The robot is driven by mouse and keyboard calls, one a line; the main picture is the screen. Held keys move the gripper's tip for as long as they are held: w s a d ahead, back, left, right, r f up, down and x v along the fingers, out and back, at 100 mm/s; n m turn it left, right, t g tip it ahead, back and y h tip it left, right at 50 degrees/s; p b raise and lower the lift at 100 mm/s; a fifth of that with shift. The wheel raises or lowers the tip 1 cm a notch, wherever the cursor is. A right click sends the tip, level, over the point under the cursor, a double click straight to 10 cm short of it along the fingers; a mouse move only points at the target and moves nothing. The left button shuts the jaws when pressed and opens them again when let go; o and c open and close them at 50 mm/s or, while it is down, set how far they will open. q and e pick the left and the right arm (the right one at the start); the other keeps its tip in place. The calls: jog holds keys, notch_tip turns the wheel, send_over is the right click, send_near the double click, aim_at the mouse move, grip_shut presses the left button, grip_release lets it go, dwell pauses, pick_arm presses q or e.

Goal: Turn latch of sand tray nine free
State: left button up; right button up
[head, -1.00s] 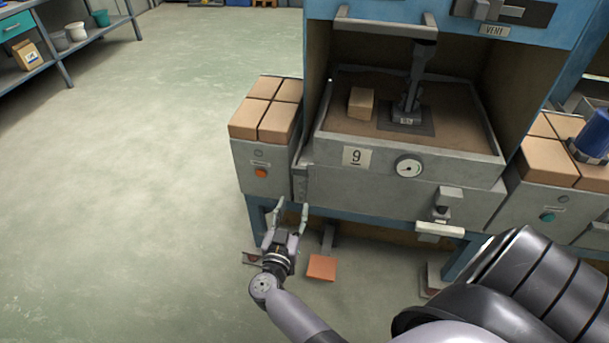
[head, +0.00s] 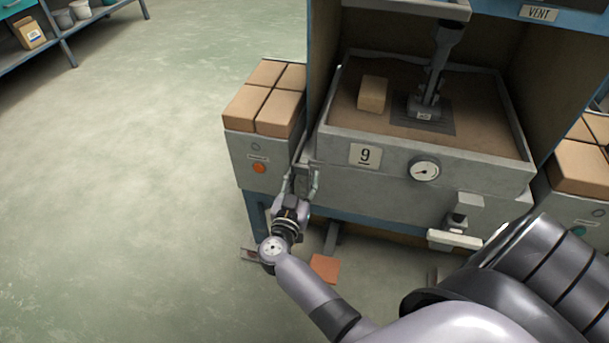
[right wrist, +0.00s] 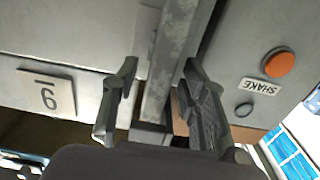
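Sand tray nine (head: 470,185) is a grey box of brown sand with a "9" plate (head: 365,155) on its front. A grey upright bar (head: 303,178), which looks like the latch, hangs at its front left corner; it also shows in the right wrist view (right wrist: 172,70). My right gripper (head: 301,180) is at this bar, one finger on each side. In the right wrist view the fingers (right wrist: 158,85) are spread apart, and I see no clear grip on the bar. My left gripper is not in view.
A left cabinet (head: 250,175) with an orange button (head: 259,168) carries tan blocks and stands close beside the bar. A gauge (head: 425,170) and a pale handle (head: 454,239) are on the tray's front side. Open floor lies left.

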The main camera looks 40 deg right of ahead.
jog(key=shift+c, duration=0.6)
jog(key=shift+r, duration=0.1)
grip_shut()
